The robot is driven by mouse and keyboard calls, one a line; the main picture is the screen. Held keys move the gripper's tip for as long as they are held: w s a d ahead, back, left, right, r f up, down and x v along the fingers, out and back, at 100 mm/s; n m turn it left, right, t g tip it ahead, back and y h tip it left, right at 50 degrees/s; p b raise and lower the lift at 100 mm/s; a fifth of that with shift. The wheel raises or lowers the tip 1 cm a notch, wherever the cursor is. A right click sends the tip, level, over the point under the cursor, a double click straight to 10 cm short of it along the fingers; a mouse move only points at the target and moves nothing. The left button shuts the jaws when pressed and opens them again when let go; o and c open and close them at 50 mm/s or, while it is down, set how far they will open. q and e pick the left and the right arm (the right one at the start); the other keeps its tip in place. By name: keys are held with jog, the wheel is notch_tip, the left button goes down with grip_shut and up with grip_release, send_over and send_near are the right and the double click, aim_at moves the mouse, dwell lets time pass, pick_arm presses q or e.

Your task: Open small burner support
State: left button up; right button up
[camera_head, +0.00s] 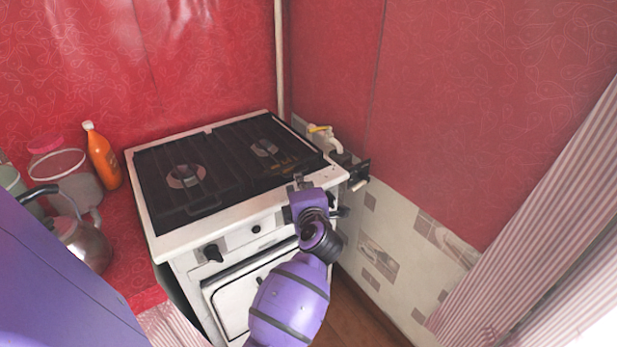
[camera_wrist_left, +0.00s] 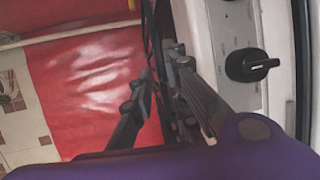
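A white stove holds two dark grates. The right grate (camera_head: 277,146) sits over the smaller-looking burner, and the left grate (camera_head: 205,190) over the larger one. Both look flat on the stove top. The gripper at the stove's front right edge (camera_head: 299,183) appears to be my left one; its fingers are small there and partly hidden by its wrist. In the left wrist view my left gripper (camera_wrist_left: 160,64) has its fingers apart, beside a narrow dark strip that may be the grate's edge. Whether it touches the grate is unclear. My right gripper is out of view.
A black knob (camera_head: 213,252) is on the stove front; a knob also shows close by in the left wrist view (camera_wrist_left: 250,66). A yellow-handled pipe valve (camera_head: 324,137) is at the right wall. An orange bottle (camera_head: 102,157) and kettle (camera_head: 86,243) stand left of the stove.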

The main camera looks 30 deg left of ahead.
aim_at(296, 172)
pick_arm(q)
jog(key=x, duration=0.8)
jog(key=shift+f+b, duration=0.15)
jog(key=shift+b, duration=0.25)
grip_shut()
